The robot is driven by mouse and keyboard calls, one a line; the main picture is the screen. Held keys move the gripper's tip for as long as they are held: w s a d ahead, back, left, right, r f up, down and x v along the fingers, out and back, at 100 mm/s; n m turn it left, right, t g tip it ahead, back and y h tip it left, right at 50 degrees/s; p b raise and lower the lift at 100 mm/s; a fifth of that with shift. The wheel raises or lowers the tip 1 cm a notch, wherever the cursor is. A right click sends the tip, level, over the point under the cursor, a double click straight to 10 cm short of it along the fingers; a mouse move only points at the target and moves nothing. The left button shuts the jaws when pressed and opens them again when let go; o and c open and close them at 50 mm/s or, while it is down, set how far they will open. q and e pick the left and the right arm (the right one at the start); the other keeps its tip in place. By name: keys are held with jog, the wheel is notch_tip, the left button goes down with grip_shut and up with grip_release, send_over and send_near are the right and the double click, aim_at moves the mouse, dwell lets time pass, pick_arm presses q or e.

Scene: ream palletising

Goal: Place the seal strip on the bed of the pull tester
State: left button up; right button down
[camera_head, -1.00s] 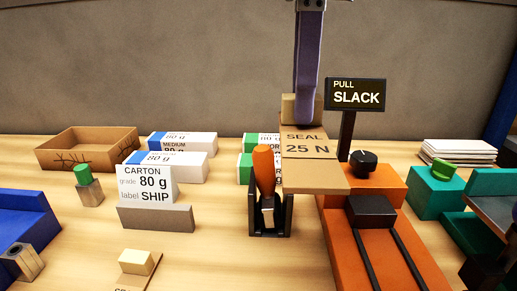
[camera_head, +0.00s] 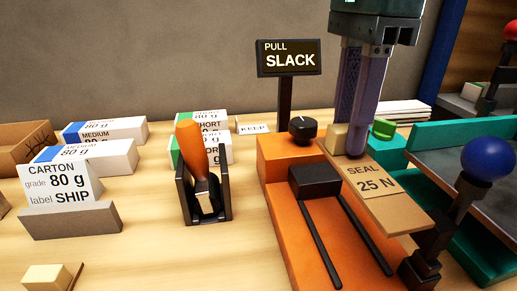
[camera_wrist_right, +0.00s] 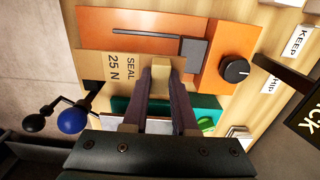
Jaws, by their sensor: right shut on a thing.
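The seal strip (camera_head: 400,212) is a tan card marked "SEAL 25 N" with a pale block at its far end. My right gripper (camera_head: 350,150) is shut on that block; the wrist view also shows the gripper (camera_wrist_right: 163,80) at the block and the strip (camera_wrist_right: 92,66) beside it. The pull tester (camera_head: 283,222) is orange, with a black clamp block (camera_head: 315,181), two dark rails on its bed and a black knob (camera_head: 302,130). The strip appears along the bed's right side, partly over its edge; its height above is unclear. My left gripper is not in view.
A "PULL SLACK" display (camera_head: 290,60) stands behind the tester. An orange-handled tool (camera_head: 193,150) sits in a dark holder to its left. A blue ball on a dark stem (camera_head: 487,160) and a teal-edged tray (camera_head: 425,178) crowd the right side.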

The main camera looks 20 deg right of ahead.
notch_tip(320, 180, down, 10)
jog(key=shift+r, duration=0.1)
dwell(0.4)
jog(key=shift+f+b, duration=0.2)
jog(key=shift+b, duration=0.25)
jog(key=c, duration=0.7)
grip_release()
notch_tip(320, 180, up, 12)
jog(key=shift+r+p, duration=0.25)
jog(key=shift+p, duration=0.15)
